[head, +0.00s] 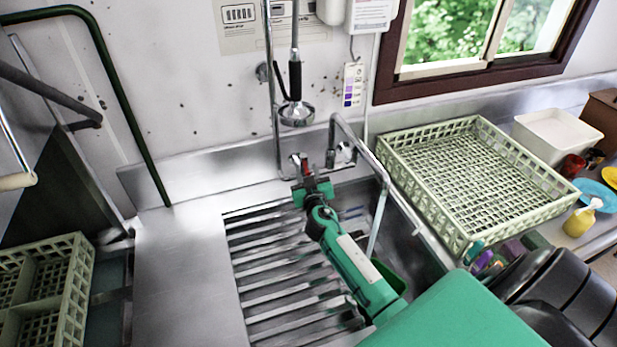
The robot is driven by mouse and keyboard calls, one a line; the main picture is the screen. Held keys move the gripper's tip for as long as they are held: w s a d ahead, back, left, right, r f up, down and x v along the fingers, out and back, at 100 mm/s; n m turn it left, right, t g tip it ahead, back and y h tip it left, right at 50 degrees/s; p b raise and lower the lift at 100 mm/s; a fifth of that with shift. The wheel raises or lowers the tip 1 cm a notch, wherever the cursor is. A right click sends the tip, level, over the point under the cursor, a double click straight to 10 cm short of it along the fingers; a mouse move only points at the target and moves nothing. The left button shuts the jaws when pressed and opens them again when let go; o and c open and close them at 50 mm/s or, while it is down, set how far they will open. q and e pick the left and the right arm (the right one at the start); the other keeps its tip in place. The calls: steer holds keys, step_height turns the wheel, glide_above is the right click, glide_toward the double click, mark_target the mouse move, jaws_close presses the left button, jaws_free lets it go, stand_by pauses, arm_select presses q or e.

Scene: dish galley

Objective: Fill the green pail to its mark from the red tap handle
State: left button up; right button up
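The red tap handle (305,167) is on the wall mixer behind the sink. My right gripper (302,163) is at this handle, with its fingertips beside or around it; whether they are closed on it is unclear. The bent spout (362,150) reaches over the sink. A pale, straight stream (377,222), apparently water, runs down from its end. The green pail (393,276) stands in the sink under it, mostly hidden behind my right arm. Its mark and water level cannot be seen. My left gripper is not in view.
A pale green dish rack (545,206) stands right of the sink. A spray head (296,113) hangs above the taps. The ribbed drainboard (262,268) is bare. A white tub (556,128), a yellow bottle (579,221) and dark plates (560,285) are at the right.

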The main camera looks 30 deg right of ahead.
steer(key=b+v, duration=0.4)
steer(key=v, duration=0.9)
steer(key=shift+s+a, duration=0.2)
steer(key=shift+s, duration=0.15)
